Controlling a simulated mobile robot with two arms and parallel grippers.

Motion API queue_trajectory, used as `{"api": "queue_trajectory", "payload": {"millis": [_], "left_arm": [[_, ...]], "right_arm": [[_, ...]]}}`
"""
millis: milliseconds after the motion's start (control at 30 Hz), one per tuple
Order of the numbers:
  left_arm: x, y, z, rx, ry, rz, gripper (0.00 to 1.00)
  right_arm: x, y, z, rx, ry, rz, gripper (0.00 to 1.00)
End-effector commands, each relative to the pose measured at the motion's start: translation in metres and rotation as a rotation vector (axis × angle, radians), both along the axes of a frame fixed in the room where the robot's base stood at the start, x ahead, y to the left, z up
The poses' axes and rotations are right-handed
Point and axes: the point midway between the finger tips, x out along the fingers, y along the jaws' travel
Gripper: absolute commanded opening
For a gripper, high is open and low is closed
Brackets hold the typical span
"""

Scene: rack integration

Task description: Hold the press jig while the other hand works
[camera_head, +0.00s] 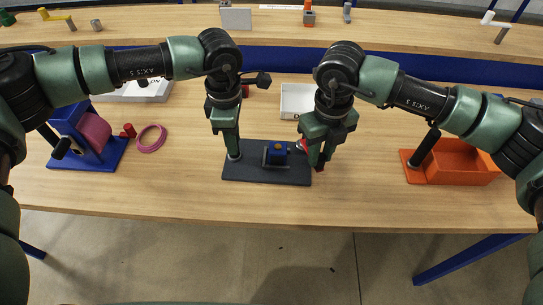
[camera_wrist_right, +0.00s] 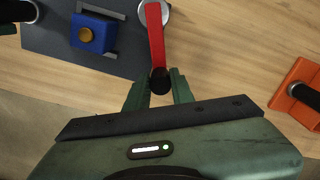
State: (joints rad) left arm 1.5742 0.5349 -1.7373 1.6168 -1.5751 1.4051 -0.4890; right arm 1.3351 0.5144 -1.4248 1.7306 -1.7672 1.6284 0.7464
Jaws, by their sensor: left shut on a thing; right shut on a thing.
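The press jig is a dark flat plate (camera_head: 250,174) near the table's front edge, with a blue block (camera_head: 276,155) in a grey holder. A gold round button tops the block (camera_wrist_right: 88,37) in the right wrist view. My left gripper (camera_head: 234,156) is shut at the plate's left end; what it grips there is mostly hidden by its fingers. My right gripper (camera_head: 319,167) is at the plate's right end. In the right wrist view it is shut on the black knob (camera_wrist_right: 160,82) of a red lever (camera_wrist_right: 156,35), which extends from a round silver base (camera_wrist_right: 153,12).
An orange bin (camera_head: 463,162) with a black-handled post stands right. A blue stand with a pink roll (camera_head: 95,132), a pink ring (camera_head: 151,138) and small red parts are left. White trays (camera_head: 296,101) lie behind. Bare table lies between jig and orange bin.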

Motion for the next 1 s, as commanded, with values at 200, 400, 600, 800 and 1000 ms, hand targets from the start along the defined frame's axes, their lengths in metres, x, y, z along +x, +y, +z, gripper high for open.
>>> {"api": "queue_trajectory", "payload": {"millis": [200,400,600,800,1000], "left_arm": [[-0.0001,-0.0020,0.0003,-0.005,-0.001,-0.002,0.00],[-0.0001,-0.0014,0.0002,-0.004,-0.001,-0.002,0.00],[-0.0001,-0.0010,0.0002,-0.003,0.000,-0.001,0.00],[-0.0001,-0.0007,0.0001,-0.002,0.000,-0.001,0.00],[0.0000,-0.0003,0.0000,-0.001,0.000,0.000,0.00]], "right_arm": [[0.0000,0.0002,0.0000,0.000,-0.001,0.000,0.09],[-0.0011,0.0031,-0.0001,-0.001,0.000,-0.021,0.09],[-0.0027,0.0079,0.0000,-0.001,0.000,-0.054,0.09],[-0.0028,0.0084,0.0000,0.000,0.000,-0.053,0.37],[-0.0026,0.0077,0.0000,-0.001,0.000,-0.054,0.64]]}}
